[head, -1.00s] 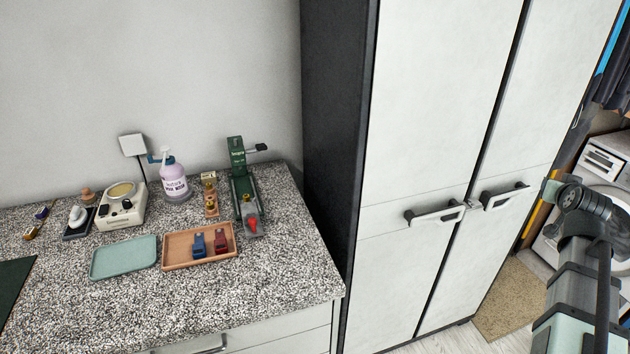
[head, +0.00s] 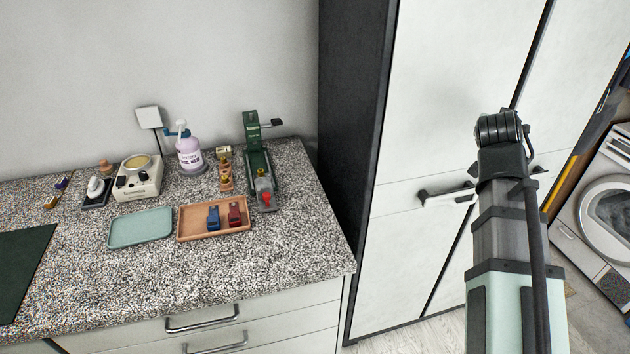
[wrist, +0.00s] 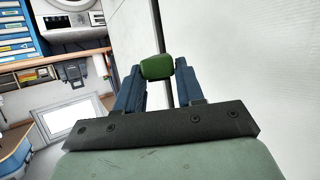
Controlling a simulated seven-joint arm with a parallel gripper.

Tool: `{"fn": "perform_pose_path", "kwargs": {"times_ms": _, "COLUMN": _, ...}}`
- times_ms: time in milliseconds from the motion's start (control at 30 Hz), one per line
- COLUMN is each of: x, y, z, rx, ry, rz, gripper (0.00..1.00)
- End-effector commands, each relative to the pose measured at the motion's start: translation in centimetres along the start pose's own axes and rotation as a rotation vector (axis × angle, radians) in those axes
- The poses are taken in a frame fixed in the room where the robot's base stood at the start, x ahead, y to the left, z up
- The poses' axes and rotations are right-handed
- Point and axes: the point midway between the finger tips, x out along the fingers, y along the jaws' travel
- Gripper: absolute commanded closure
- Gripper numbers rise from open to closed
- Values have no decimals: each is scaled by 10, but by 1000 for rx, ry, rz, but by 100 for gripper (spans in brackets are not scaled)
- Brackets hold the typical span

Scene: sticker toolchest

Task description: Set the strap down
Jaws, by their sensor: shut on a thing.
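In the wrist view, my gripper (wrist: 157,70) has its two blue fingers closed on a small rounded green piece, which I take to be the strap (wrist: 156,66). It is held at the fingertips, in front of the pale cabinet doors and the dark gap between them. Only this short green part shows; I cannot tell how much more of it there is. In the head view my arm stands at the right, before the cabinet, and my gripper and the strap cannot be made out there.
The tall cabinet (head: 430,90) with door handles (head: 447,196) is beside the speckled counter (head: 285,265). On the counter are a green tray (head: 140,228), an orange tray (head: 188,230), a pump bottle (head: 190,155) and a dark mat (head: 22,265). The counter's front has free room. A washing machine (head: 608,205) stands far right.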

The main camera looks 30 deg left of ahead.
Motion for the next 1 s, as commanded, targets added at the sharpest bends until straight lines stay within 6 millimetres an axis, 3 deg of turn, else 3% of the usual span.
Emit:
{"fn": "perform_pose_path", "kwargs": {"times_ms": 233, "x": -60, "y": -38, "z": -21, "rx": 21, "ry": 4, "rz": 47, "gripper": 92}}
{"fn": "perform_pose_path", "kwargs": {"times_ms": 600, "x": -145, "y": -92, "z": -34, "rx": 24, "ry": 2, "rz": 54, "gripper": 92}}
{"fn": "perform_pose_path", "kwargs": {"times_ms": 800, "x": -191, "y": -120, "z": -34, "rx": 13, "ry": 1, "rz": 30, "gripper": 92}}
{"fn": "perform_pose_path", "kwargs": {"times_ms": 1000, "x": -232, "y": -153, "z": -21, "rx": -19, "ry": 0, "rz": -47, "gripper": 92}}
